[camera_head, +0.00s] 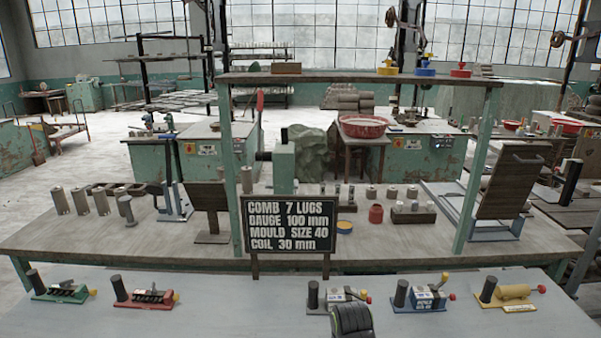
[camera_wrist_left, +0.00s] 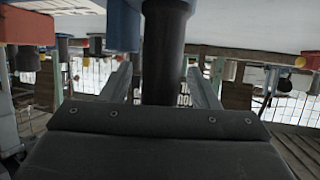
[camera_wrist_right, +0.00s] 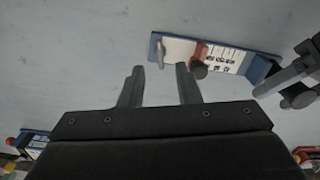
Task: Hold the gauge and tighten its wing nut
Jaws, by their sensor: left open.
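In the right wrist view, a gauge (camera_wrist_right: 228,60) with a blue base and a white marked scale lies on the grey table. A pale wing nut (camera_wrist_right: 160,48) is on its left part, beside a red slider with a dark knob. My right gripper (camera_wrist_right: 160,67) is open and empty; its tips appear just short of the wing nut. In the left wrist view, a dark upright post (camera_wrist_left: 165,45) stands between the parted fingers of my left gripper (camera_wrist_left: 160,72); I cannot tell whether they touch it. Dark gripper-like parts (camera_wrist_right: 290,82) show at the gauge's right end.
In the head view, a row of gauges stands on the front table: green (camera_head: 60,292), red (camera_head: 145,299), blue (camera_head: 428,299), yellow (camera_head: 508,294) and another in the middle (camera_head: 335,296). A sign (camera_head: 288,223) stands behind them. A dark part of mine covers the bottom centre.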

